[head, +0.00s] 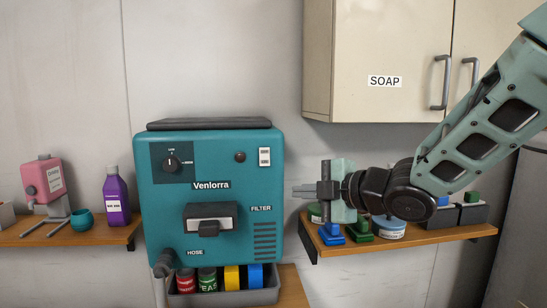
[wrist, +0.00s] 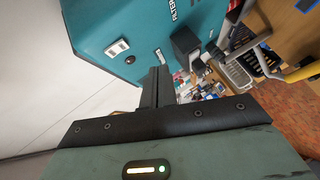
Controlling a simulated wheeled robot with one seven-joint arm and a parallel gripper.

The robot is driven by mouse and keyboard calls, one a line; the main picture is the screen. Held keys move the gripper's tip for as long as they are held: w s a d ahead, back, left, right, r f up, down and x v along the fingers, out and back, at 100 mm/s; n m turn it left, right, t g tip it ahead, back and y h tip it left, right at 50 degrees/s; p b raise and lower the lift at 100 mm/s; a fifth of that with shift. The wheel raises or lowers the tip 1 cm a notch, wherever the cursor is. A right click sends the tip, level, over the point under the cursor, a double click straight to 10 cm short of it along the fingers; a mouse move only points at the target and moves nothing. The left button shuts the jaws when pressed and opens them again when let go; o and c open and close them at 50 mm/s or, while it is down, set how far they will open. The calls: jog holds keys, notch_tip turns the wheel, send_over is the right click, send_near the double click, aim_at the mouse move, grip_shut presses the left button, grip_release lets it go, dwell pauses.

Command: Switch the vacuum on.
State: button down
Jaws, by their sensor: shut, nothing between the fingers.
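The vacuum is a teal box labelled Venlorra (head: 208,172) on the wall, left of my gripper. A white rocker switch (head: 264,157) sits at its upper right; it also shows in the wrist view (wrist: 117,47). Left of the switch is a dark round lamp or button (head: 240,157), also in the wrist view (wrist: 130,60). A black dial (head: 171,163) is at the upper left of the front. My gripper (head: 298,190) is shut and empty, its fingers pointing left, just right of the vacuum and lower than the switch. Its fingers (wrist: 158,82) show in the wrist view, apart from the switch.
A black latch or handle (head: 210,227) juts from the vacuum's front, and a hose fitting (head: 168,262) from its lower left. A right shelf (head: 425,238) holds several items below my gripper. A cabinet marked SOAP (head: 385,50) hangs above. A purple bottle (head: 116,198) stands left.

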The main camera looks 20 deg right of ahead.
jog(key=r+n+y, duration=0.1)
jog(key=d+r+n, duration=0.1)
jog(key=r, duration=0.1)
jog(key=d+r+n+y, duration=0.1)
jog(key=shift+s+r+n+t+y, duration=0.15)
jog(key=shift+s+n+t+y, duration=0.15)
jog(key=shift+s+n+t, duration=0.1)
jog(key=shift+p, duration=0.3)
jog(key=p, duration=0.6)
send_near(260, 164)
jog(key=w+a, duration=0.3)
jog(key=a, duration=0.1)
jog(key=shift+w+d+p, duration=0.35)
jog(key=shift+w+p, duration=0.15)
jog(key=shift+w, duration=0.35)
jog(key=shift+f, duration=0.3)
